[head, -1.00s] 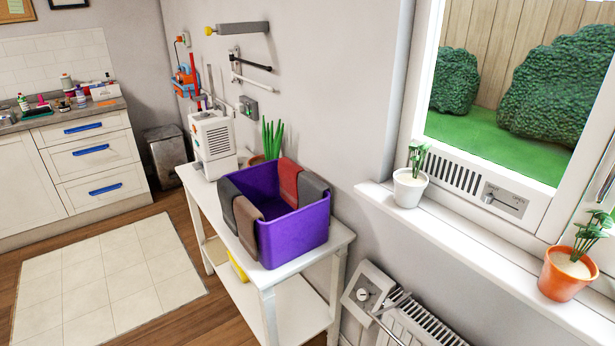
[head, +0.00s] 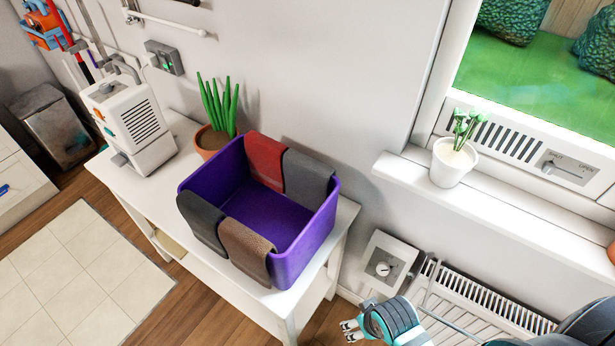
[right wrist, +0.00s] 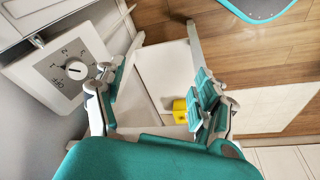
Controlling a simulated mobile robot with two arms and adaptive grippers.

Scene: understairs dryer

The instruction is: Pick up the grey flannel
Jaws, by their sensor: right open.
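A purple open bin (head: 305,245) stands on the white table with several cloths draped over its rim. A grey cloth (head: 308,176) hangs at the back right, beside a red cloth (head: 265,160). A darker grey cloth (head: 202,222) hangs at the front left, beside a brown cloth (head: 246,250). I cannot tell which grey one is the flannel. My right gripper (head: 350,330) is low at the bottom of the head view, apart from the bin and right of the table. In the right wrist view its fingers (right wrist: 155,90) are spread and empty. My left gripper is out of view.
The white table (head: 150,205) also holds a potted plant (head: 208,140) and a white appliance (head: 130,125). A radiator (head: 480,305) and a wall dial panel (head: 388,263) are near my right arm. A white pot (head: 452,163) stands on the windowsill. A yellow object (right wrist: 180,110) shows below the gripper.

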